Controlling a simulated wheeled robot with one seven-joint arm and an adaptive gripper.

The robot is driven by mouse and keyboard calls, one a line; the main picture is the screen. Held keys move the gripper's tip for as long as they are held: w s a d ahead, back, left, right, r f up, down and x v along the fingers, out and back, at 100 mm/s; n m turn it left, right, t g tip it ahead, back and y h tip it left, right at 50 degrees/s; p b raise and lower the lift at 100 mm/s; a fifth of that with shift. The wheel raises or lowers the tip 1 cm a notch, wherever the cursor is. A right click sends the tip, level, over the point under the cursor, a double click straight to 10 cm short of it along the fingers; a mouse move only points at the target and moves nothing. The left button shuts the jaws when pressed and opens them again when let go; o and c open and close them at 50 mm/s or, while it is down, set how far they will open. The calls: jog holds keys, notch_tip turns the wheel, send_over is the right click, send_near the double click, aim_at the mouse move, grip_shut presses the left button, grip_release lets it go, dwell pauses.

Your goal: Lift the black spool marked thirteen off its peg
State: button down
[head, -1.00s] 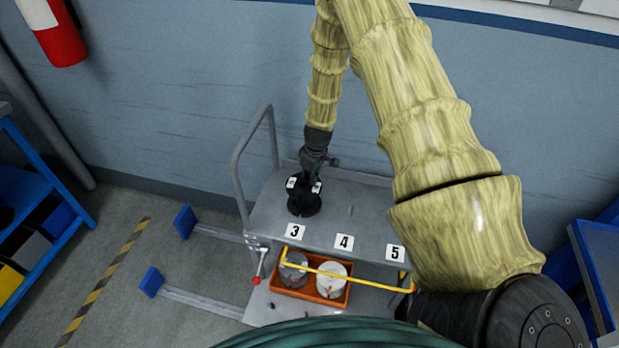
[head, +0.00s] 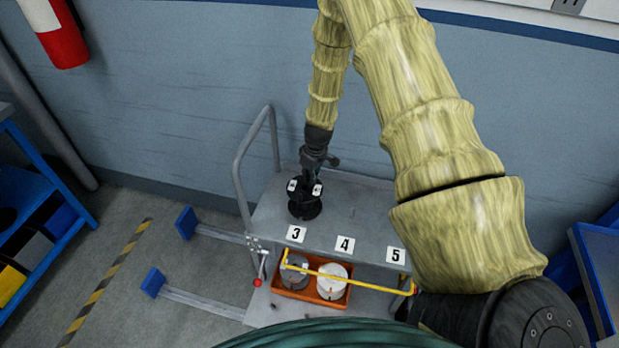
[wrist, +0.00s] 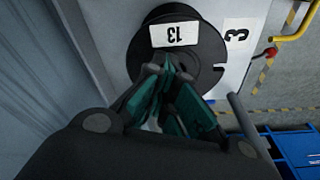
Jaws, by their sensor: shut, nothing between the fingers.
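The black spool (head: 305,208) stands on the grey cart top behind the label 3, at the left. Its white label reads 13, upside down in the wrist view, where the spool (wrist: 207,75) fills the top middle. My gripper (wrist: 172,72) has its teal-padded fingers together over the near part of the spool, with nothing seen between them. Whether the fingertips touch the spool I cannot tell. In the head view my gripper (head: 312,172) is right above the spool and partly covers it. The peg is hidden.
The grey cart (head: 365,215) carries labels 3, 4 and 5 along its front edge. An orange bin (head: 311,297) with a grey and a white spool sits on the lower shelf, behind a yellow bar (head: 350,277). A tubular handle (head: 238,170) rises at the left. The cart top right of the spool is clear.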

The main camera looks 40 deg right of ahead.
jog(key=shift+r, duration=0.45)
dwell(0.3)
jog(key=c, duration=1.7)
grip_release()
jog(key=shift+s+d+r, duration=0.1)
jog(key=shift+s+r, duration=0.2)
jog(key=shift+r, duration=1.65)
jog(key=shift+s+d+r, duration=0.1)
jog(key=shift+s+r, duration=0.15)
jog(key=shift+r, duration=1.75)
jog(key=shift+s+d+r, duration=0.1)
jog(key=shift+s+r, duration=0.2)
jog(key=shift+r, duration=1.65)
